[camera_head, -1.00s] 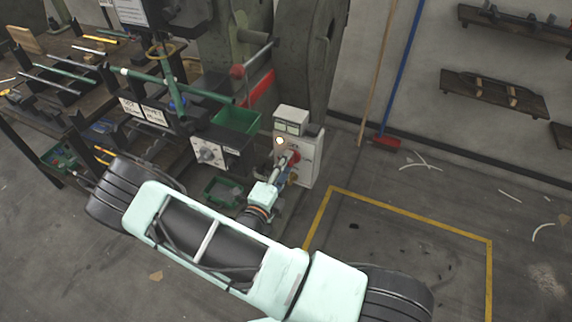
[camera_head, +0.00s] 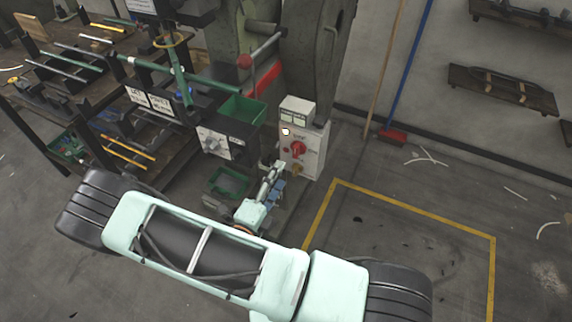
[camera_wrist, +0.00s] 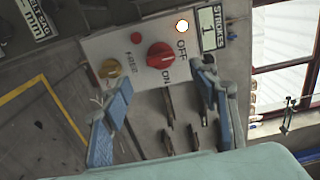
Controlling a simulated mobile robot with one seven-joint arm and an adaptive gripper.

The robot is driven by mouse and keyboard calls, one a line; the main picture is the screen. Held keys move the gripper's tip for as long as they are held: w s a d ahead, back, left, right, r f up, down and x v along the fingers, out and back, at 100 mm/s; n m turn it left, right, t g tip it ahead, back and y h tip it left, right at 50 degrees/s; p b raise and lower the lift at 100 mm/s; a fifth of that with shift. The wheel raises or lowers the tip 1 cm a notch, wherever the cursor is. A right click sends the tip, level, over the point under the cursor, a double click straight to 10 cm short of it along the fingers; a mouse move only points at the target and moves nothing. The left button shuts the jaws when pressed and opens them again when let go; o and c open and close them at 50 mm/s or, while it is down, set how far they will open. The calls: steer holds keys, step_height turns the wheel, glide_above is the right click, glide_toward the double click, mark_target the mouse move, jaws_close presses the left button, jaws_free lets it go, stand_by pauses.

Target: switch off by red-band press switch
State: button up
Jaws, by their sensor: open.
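The press (camera_head: 312,60) has a red band (camera_head: 264,84) on its frame. On its base is a pale switch box (camera_head: 312,162) with a red rotary knob (camera_head: 298,149). In the wrist view the red knob (camera_wrist: 160,55) sits between OFF and ON labels; I cannot tell for sure which one it points to. A round lamp (camera_wrist: 182,26) beside it glows white. My gripper (camera_head: 274,172) is open and empty, below and left of the knob in the head view. In the wrist view its blue-padded fingers (camera_wrist: 164,82) stand apart, with the knob beyond them, not touched.
A STROKES counter (camera_wrist: 211,25) is beside the lamp.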

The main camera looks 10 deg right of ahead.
steer(key=shift+v, duration=1.55)
